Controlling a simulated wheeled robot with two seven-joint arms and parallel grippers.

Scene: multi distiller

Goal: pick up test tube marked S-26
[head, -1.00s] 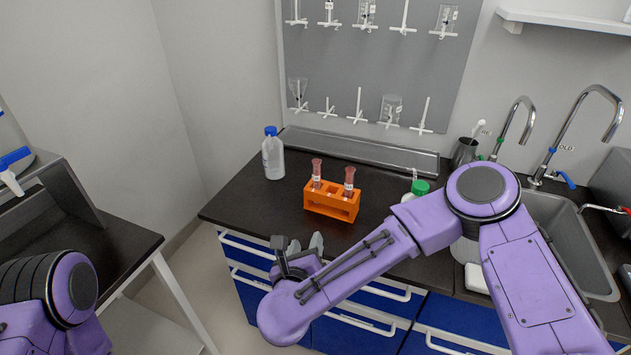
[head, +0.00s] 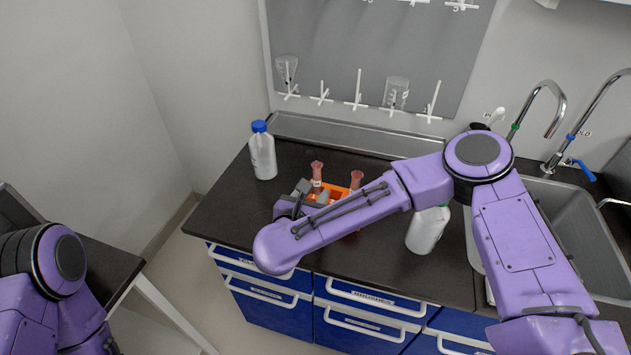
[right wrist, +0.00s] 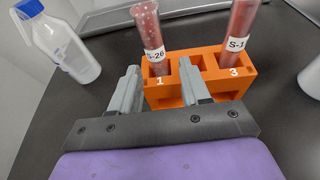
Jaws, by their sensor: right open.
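The test tube marked S-26 (right wrist: 149,36) stands in the slot numbered 1 of the orange rack (right wrist: 215,88), its red contents and label showing in the right wrist view. In the head view it is the left tube (head: 317,172). A second red tube (right wrist: 240,25), its label starting "S-1", stands in slot 3. My right gripper (right wrist: 161,80) is open, with its fingers at the rack's near side and the S-26 tube just beyond and between them. In the head view my right arm hides most of the rack. My left arm shows at the lower left, but its gripper is out of view.
A blue-capped bottle (head: 263,152) stands left of the rack. A white bottle (head: 427,229) stands to the right, partly behind my arm. The sink (head: 570,235) is at the far right. The dark counter (head: 225,205) is bare at its left front.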

